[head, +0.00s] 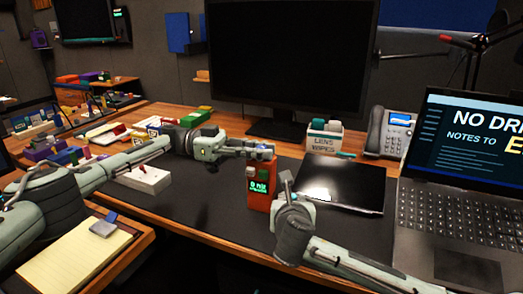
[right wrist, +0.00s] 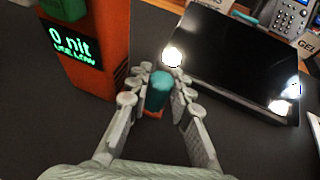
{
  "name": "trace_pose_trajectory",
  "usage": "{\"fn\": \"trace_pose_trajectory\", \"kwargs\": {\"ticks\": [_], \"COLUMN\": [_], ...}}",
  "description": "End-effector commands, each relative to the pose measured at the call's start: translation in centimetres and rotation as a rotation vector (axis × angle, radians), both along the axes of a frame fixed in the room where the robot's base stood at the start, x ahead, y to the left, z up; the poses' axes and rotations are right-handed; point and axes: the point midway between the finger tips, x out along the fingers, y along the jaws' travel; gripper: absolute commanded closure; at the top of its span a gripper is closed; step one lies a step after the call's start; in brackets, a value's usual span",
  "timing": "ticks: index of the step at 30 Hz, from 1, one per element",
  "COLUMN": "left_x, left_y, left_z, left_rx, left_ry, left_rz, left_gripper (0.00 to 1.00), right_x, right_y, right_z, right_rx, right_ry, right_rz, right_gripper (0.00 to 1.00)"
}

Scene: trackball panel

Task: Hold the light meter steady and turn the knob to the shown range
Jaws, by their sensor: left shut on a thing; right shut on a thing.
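The light meter (head: 259,200) is an orange-red upright box on the dark desk mat; it also shows in the right wrist view (right wrist: 112,75). Its green display reads "0 nit" and "USE LOW" in the right wrist view. My left gripper (head: 262,151) is shut on the meter's upper end, reaching in from the left. My right gripper (right wrist: 158,88) is shut on a teal knob (right wrist: 160,90) with a bit of orange below it, right of the display. In the head view the right gripper (head: 286,186) is beside the meter and hides the knob.
A black tablet-like panel (head: 340,185) lies right of the meter. Behind are a lens wipes box (head: 325,138), a phone (head: 388,132) and a monitor (head: 290,55). A laptop (head: 465,180) stands at right. A white switch box (head: 147,179) sits left. The front mat is clear.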

Motion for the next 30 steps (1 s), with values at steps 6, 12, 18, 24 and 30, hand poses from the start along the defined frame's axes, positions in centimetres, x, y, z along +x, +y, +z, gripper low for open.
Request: {"fn": "trace_pose_trajectory", "kwargs": {"ticks": [6,12,18,24,30], "left_x": [-0.1,0.0,0.0,-0.1,-0.1], "left_y": [-0.1,0.0,0.0,0.0,0.0], "left_z": [-0.1,0.0,0.9,4.5,8.1], "left_rx": [0.0,0.0,-0.001,-0.001,0.0], "left_ry": [0.001,0.0,-0.002,-0.004,-0.002], "left_rz": [-0.002,-0.001,-0.002,-0.002,-0.002], "left_gripper": [0.58,0.58,0.58,0.58,0.58], "right_x": [0.0,0.0,0.0,0.0,0.0], "right_y": [0.0,0.0,0.0,0.0,0.0], "right_z": [0.0,0.0,0.0,0.0,0.0], "right_rx": [0.001,0.0,0.0,0.0,0.0], "right_ry": [0.0,0.0,0.0,0.0,0.0], "right_rz": [0.001,0.001,0.0,0.0,0.0], "right_gripper": [1.0,1.0,1.0,1.0,1.0]}}
